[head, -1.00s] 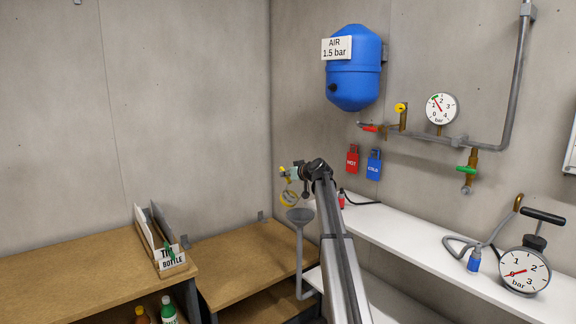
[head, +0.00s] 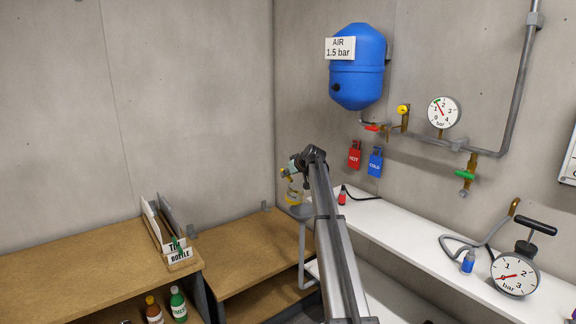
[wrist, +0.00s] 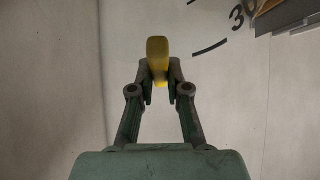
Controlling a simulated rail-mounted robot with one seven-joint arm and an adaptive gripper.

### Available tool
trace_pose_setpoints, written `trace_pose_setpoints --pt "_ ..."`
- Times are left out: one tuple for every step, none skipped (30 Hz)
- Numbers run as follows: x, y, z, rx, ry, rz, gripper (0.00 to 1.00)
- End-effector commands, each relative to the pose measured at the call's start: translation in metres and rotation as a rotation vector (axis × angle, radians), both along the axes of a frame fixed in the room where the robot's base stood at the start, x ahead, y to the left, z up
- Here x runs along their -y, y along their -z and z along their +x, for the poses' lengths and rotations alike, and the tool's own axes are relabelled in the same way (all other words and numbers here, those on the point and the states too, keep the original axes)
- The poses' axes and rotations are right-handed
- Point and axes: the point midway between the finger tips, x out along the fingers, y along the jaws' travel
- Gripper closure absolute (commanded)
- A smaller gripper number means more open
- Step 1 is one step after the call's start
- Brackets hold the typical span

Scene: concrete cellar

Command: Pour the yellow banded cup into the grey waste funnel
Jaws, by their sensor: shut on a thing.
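My gripper (head: 294,178) is shut on the cup. In the wrist view the cup (wrist: 158,53) shows as a narrow yellow piece between the fingertips of my gripper (wrist: 160,82). The cup's mouth and contents are too small or hidden, and I cannot tell its exact tilt. The funnel's pipe runs down beside my arm, which covers part of the area to its right.
A white bench (head: 400,232) runs along the right wall with a pressure gauge pump (head: 515,274). A blue air tank (head: 357,70) and piping hang above. Wooden shelves (head: 95,262) at left carry a divided holder (head: 180,258). The wall behind the cup is clear.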

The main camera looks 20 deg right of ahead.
Motion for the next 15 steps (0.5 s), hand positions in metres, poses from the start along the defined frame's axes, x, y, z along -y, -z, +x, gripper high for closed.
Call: trace_pose_setpoints --pt "0.0 -0.006 0.004 -0.034 -0.001 -0.01 1.0" --pt "-0.001 -0.004 0.005 -0.056 -0.001 -0.015 1.0" --pt "-0.001 -0.001 0.006 -0.081 -0.001 -0.023 1.0" --pt "-0.001 0.001 0.007 -0.097 -0.001 -0.027 1.0" --pt "-0.001 0.003 0.007 -0.111 -0.001 -0.03 1.0" --pt "-0.001 0.006 0.007 -0.125 0.0 -0.035 1.0" --pt "-0.001 0.007 0.007 -0.132 0.001 -0.036 1.0" --pt "-0.001 0.009 0.006 -0.138 0.001 -0.037 1.0" --pt "-0.001 0.01 0.006 -0.142 0.001 -0.038 1.0" --pt "-0.001 0.011 0.006 -0.143 0.001 -0.038 1.0" --pt "-0.001 0.011 0.006 -0.143 0.001 -0.038 1.0" --pt "-0.001 0.012 0.005 -0.143 0.001 -0.038 1.0" --pt "-0.001 0.012 0.005 -0.142 0.001 -0.038 1.0" --pt "-0.001 0.012 0.006 -0.142 0.001 -0.038 1.0" --pt "-0.001 0.011 0.006 -0.142 0.001 -0.039 1.0"
